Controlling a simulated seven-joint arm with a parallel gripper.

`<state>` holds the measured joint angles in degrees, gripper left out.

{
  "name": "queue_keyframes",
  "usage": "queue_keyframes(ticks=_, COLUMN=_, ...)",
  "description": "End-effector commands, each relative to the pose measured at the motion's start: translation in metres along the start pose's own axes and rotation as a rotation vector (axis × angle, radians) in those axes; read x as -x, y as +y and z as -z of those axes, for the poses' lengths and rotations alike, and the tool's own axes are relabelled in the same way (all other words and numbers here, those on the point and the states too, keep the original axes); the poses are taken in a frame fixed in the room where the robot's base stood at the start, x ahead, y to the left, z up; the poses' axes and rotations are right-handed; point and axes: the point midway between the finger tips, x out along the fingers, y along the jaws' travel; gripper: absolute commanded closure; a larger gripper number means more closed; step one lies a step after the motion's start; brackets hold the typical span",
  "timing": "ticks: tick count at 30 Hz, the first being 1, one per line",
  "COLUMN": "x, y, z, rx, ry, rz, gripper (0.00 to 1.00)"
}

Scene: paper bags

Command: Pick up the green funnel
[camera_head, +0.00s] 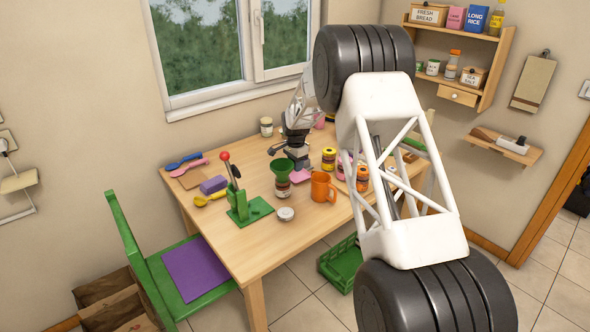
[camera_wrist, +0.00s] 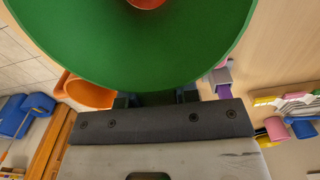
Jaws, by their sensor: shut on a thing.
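The green funnel (camera_head: 282,168) is at the middle of the table, wide mouth up, directly above a small jar (camera_head: 283,189) in the head view. I cannot tell whether its spout is in the jar or clear of it. In the wrist view the funnel (camera_wrist: 150,60) fills the top, with something reddish at its centre. My gripper (camera_head: 297,161) reaches it from behind and is shut on it. In the wrist view my fingers (camera_wrist: 155,98) are at the funnel's near side, partly under its rim, so the exact grip is hidden.
An orange mug (camera_head: 322,188) stands just right of the funnel, and a small round tin (camera_head: 285,214) lies in front. A green stand with a red-knobbed lever (camera_head: 243,207) is at the left. Several jars (camera_head: 328,158) stand to the right. The table's front right is clear.

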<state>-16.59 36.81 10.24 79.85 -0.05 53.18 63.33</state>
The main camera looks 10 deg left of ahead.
Motion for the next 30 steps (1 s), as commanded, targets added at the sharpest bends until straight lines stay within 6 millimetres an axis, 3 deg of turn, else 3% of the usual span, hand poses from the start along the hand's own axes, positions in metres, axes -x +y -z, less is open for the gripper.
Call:
queue_keyframes(ticks=2, x=0.012, y=-0.001, z=0.0, rx=0.0, ry=0.001, rz=0.003, gripper=0.94)
queue_keyframes(ticks=8, x=0.015, y=0.018, z=-0.009, rx=0.0, ry=0.0, rz=0.0, gripper=0.94)
queue_keyframes(ticks=30, x=0.024, y=0.111, z=-0.057, rx=0.0, ry=0.0, rz=0.001, gripper=0.94)
